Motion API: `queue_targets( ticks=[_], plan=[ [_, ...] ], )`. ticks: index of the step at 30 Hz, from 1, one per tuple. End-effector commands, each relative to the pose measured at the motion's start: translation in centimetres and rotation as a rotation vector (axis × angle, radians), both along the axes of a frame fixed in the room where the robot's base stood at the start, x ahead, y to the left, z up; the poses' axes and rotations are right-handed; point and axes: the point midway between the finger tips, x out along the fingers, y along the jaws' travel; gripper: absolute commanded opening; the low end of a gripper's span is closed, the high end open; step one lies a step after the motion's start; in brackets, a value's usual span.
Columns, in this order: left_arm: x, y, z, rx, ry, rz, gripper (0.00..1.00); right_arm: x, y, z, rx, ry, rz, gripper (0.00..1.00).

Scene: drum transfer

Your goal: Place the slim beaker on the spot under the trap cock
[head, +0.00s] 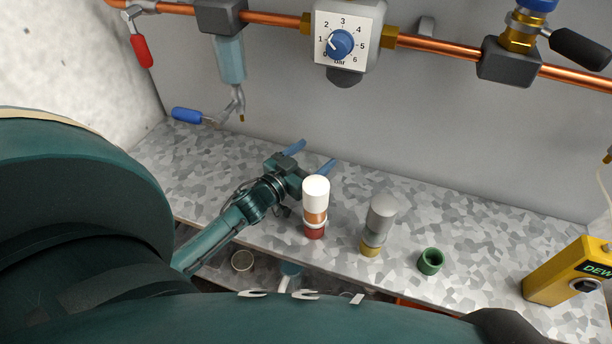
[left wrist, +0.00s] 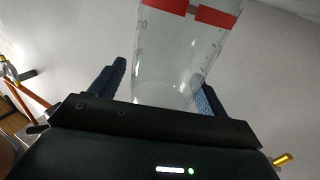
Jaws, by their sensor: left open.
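My left gripper (head: 314,157) is low over the worktop, with its two blue fingers apart. In the left wrist view, a clear graduated beaker (left wrist: 172,65) with a red band stands out between the open fingers (left wrist: 160,88); I cannot tell whether they touch it. I cannot make out this beaker in the head view. The trap cock (head: 238,108), with a blue handle (head: 186,115), hangs below a pale blue trap bowl (head: 230,60), behind and left of the gripper. No marked spot is clear on the worktop below it. My right gripper is not in view.
On the speckled worktop (head: 480,225) stand a white-topped container (head: 316,192), a grey-topped one (head: 381,215), a green ring (head: 430,262) and a yellow device (head: 568,272). A copper pipe (head: 440,48) with a regulator (head: 345,40) runs along the wall. Worktop below the cock is clear.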

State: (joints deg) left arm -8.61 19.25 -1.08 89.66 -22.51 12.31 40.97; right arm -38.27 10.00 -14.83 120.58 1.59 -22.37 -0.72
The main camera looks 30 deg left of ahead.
Motion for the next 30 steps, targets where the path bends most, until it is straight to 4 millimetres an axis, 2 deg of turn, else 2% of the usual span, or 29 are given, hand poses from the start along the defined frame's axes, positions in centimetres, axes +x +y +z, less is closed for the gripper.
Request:
queue_targets(
  ticks=[6,30],
  plan=[
    [0.08,-0.01,-0.02,0.0,0.001,0.0,0.76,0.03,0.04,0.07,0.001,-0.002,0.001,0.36],
    [0.04,0.01,0.0,0.0,0.0,0.0,0.12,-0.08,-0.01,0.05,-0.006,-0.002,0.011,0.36]
  ],
)
